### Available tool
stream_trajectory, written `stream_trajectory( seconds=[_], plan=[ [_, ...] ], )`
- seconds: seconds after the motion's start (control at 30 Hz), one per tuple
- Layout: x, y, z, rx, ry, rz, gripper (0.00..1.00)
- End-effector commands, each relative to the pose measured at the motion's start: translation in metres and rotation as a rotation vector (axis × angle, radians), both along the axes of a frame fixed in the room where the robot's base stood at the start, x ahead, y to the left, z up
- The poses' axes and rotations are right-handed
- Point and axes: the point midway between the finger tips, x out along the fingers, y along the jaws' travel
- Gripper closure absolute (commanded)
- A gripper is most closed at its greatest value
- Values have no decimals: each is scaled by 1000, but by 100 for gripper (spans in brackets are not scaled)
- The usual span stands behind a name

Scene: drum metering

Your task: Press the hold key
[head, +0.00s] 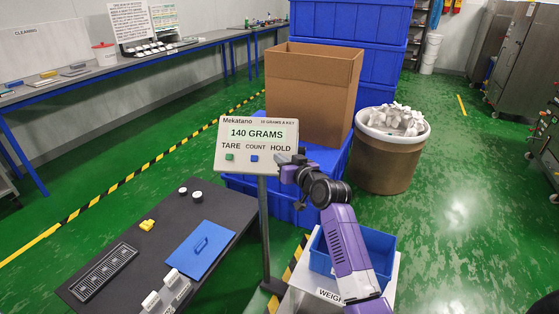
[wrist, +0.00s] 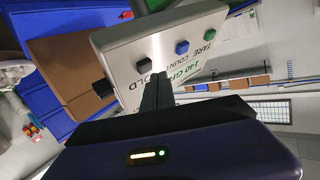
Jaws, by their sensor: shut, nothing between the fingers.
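The weighing panel (head: 258,133) stands on a post, reads 140 GRAMS, and has the labels TARE, COUNT and HOLD. In the head view the green key (head: 229,157) and blue key (head: 254,158) show; my gripper (head: 283,160) covers the spot under HOLD. In the wrist view the panel is upside down, with the black hold key (wrist: 144,66), the blue key (wrist: 182,47) and the green key (wrist: 208,34) in a row. My shut, empty gripper (wrist: 157,80) points at the panel face near the HOLD label, just beside the black key. I cannot tell whether it touches the panel.
A drum (head: 385,165) of white pieces stands right of a cardboard box (head: 310,90). A dark table (head: 190,225) with a blue lid (head: 201,250) is at left. Green floor is open at right.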

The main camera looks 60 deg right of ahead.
Motion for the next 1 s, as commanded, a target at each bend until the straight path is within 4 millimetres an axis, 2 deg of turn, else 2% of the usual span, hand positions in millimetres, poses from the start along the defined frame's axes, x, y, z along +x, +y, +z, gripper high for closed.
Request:
stream_trajectory(
  seconds=[1.0],
  plan=[
    [3, -6, -6, 0, 0, 0, 100]
  ],
)
